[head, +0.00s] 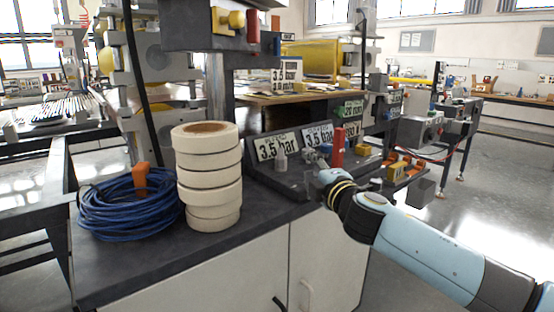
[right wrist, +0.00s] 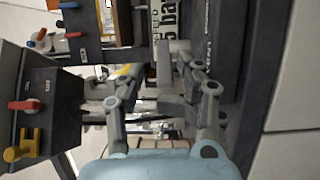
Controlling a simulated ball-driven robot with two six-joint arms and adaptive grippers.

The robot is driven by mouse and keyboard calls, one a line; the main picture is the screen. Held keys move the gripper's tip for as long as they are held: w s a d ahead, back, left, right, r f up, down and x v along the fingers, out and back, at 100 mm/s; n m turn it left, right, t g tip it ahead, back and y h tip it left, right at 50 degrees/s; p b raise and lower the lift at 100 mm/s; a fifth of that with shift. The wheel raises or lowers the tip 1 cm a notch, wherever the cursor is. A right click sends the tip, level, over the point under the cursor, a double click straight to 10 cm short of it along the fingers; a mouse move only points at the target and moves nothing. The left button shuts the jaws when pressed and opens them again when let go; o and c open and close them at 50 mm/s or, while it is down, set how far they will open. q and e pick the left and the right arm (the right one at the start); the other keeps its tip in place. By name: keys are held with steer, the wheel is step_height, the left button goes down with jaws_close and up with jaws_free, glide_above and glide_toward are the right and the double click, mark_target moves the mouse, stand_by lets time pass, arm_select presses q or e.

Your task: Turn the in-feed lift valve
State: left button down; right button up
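A sloped dark valve panel (head: 262,174) with "3.5 bar" signs (head: 277,146) stands on the bench. A small grey knob (head: 281,161) is in front of the left sign. Contact cannot be told. A sign (right wrist: 166,22) shows just beyond. My left gripper is out of view.
A stack of cream tape rolls (head: 208,180) and a coil of blue cable (head: 128,208) stand on the bench left of the panel. A red upright part (head: 338,147) rises close beside my gripper. Open floor lies at right.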

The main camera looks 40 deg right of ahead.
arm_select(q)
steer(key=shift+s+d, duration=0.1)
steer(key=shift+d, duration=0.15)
arm_select(e)
steer(key=s, duration=0.1)
steer(key=s+d, duration=0.1)
steer(key=s, duration=0.2)
steer(key=shift+d, duration=0.35)
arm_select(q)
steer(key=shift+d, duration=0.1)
arm_select(e)
steer(key=shift+w+d, duration=0.1)
